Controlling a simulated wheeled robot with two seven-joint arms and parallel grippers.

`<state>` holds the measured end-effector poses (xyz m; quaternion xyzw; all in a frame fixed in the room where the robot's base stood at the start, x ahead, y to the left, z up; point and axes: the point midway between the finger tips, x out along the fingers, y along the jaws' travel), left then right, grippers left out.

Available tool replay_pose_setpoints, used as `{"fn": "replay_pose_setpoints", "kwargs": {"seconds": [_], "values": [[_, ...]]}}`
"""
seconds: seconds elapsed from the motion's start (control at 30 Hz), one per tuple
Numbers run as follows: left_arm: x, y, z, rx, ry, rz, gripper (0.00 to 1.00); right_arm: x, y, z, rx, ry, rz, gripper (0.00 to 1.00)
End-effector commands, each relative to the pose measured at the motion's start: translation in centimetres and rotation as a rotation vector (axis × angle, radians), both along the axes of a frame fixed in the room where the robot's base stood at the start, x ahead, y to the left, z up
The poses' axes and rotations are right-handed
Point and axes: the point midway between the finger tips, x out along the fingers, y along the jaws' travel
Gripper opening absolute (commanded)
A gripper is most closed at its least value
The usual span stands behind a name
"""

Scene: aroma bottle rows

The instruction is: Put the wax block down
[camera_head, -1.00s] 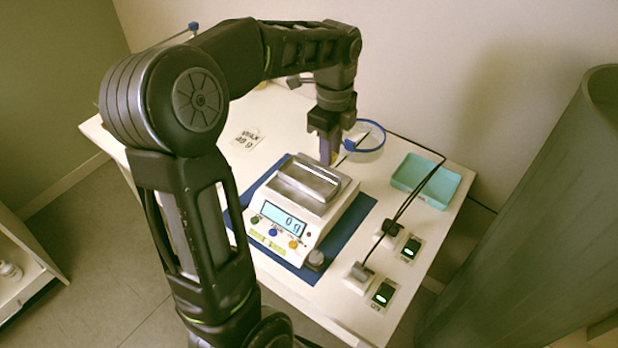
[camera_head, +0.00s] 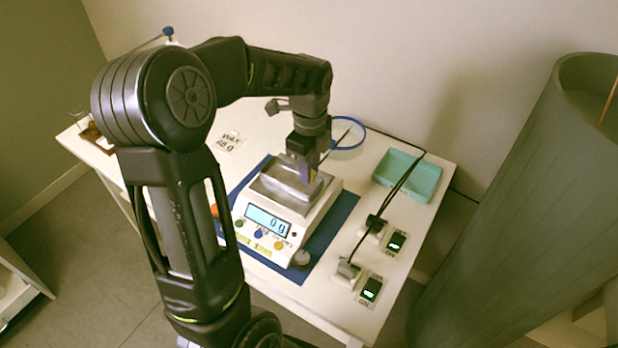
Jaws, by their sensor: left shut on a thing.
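My left gripper (camera_head: 304,174) points down over the back right part of the metal pan (camera_head: 283,192) of the white scale. It is shut on the wax block (camera_head: 314,175), of which only a small yellowish edge shows; the fingers hide the rest. I cannot tell whether the block touches the pan. The scale (camera_head: 266,237) stands on a blue mat (camera_head: 333,226), and its display (camera_head: 268,220) reads 0 g. My right gripper is not in view.
A card (camera_head: 229,141) reading wax 48 g lies behind the scale. A blue ring (camera_head: 351,147) and a teal tray (camera_head: 424,178) are at the back right. Two switches (camera_head: 397,241) with dark cables (camera_head: 384,203) lie at right. A big grey cylinder (camera_head: 520,210) stands beyond the table.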

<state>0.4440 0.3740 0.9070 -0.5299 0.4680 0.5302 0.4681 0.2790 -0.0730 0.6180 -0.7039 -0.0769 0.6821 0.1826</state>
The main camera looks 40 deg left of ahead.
Motion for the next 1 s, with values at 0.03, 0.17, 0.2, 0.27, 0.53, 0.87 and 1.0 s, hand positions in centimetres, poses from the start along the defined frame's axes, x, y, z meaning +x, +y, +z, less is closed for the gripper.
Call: {"fn": "replay_pose_setpoints", "kwargs": {"seconds": [0.03, 0.17, 0.2, 0.27, 0.53, 0.87, 1.0], "values": [[0.0, 0.0, 0.0, 0.0, 0.0, 0.0, 0.0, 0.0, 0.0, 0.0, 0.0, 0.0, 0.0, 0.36], [0.0, 0.0, -0.1, 0.0, 0.001, 0.0, 0.0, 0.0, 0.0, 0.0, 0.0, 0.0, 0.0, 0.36], [0.0, 0.0, -0.4, 0.0, 0.002, 0.0, 0.0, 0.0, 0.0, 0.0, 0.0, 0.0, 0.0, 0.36], [-0.1, -0.1, -1.1, -0.001, 0.003, 0.0, 0.0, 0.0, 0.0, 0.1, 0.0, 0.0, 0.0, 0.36], [0.0, -0.1, -3.8, -0.001, 0.001, 0.0, 0.0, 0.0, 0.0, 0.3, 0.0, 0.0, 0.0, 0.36], [0.0, 0.0, -4.2, -0.001, 0.0, 0.0, 0.0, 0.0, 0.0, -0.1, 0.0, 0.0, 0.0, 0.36], [0.0, 0.0, -4.0, -0.001, 0.0, 0.0, 0.3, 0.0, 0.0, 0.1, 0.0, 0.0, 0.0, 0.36]]}}
